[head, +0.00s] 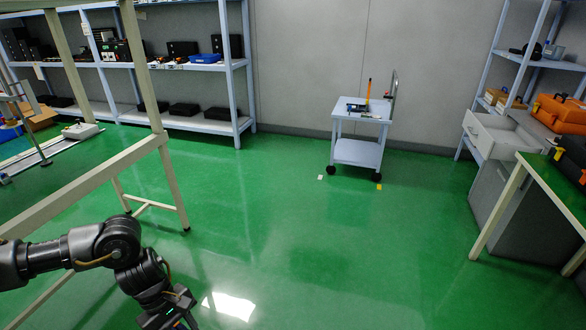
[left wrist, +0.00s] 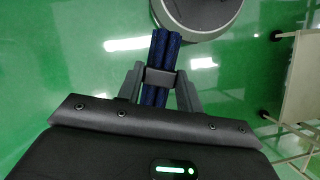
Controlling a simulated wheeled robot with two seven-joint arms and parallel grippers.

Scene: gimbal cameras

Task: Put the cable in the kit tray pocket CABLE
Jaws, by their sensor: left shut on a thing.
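My left gripper (left wrist: 160,82) is shut on the cable (left wrist: 164,45), a dark blue bundle with a dark band around its middle. The bundle sticks out past the fingers and is held above the green floor. My right gripper is in neither view. I cannot make out a kit tray or a pocket marked CABLE in these frames.
A small white cart (head: 358,115) with dark, blue and orange items stands by the back wall. Loaded shelves (head: 150,65) line the back left. A beige bench frame (head: 85,185) is close on the left, a green-topped table (head: 550,180) on the right. The middle floor is clear.

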